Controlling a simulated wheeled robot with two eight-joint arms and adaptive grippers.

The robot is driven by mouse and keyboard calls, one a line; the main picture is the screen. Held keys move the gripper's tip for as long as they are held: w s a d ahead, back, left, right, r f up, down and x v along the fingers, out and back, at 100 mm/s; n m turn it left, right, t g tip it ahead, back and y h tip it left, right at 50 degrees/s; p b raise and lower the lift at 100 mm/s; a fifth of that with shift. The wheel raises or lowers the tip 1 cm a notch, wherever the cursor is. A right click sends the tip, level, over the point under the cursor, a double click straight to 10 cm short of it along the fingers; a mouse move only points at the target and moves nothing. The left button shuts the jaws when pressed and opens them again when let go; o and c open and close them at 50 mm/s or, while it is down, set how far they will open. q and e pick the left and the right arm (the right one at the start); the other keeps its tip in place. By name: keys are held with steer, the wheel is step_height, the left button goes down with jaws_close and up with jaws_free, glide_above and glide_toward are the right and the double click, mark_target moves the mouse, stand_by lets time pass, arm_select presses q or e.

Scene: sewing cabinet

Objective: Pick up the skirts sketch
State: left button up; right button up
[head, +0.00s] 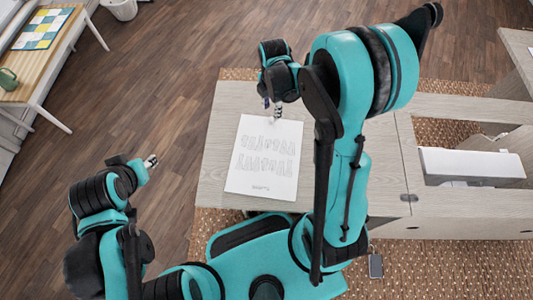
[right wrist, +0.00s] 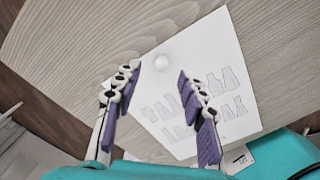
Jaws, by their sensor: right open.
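The skirts sketch (head: 265,158) is a white sheet with rows of grey skirt drawings, lying flat on the pale wooden cabinet top. It also shows in the right wrist view (right wrist: 215,55), under and beyond my fingers. My right gripper (head: 272,112) is over the sheet's far edge in the head view. In the right wrist view its two purple-padded fingers (right wrist: 160,85) are spread apart with nothing between them.
The cabinet top (head: 222,150) is clear around the sheet. A white machine (head: 470,164) sits in the cabinet's opening on the right. A table (head: 38,70) with a colourful quilt piece stands at far left. A dark phone-like thing (head: 376,266) lies on the woven rug.

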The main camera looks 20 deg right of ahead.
mark_target(272, 118)
steer(key=f+b, duration=0.1)
steer(key=f, duration=0.1)
steer(key=f+b, duration=0.1)
steer(key=f, duration=0.2)
steer(key=shift+s+a+f+b, duration=0.1)
steer(key=shift+s+b, duration=0.1)
steer(key=shift+b, duration=0.1)
jaws_close()
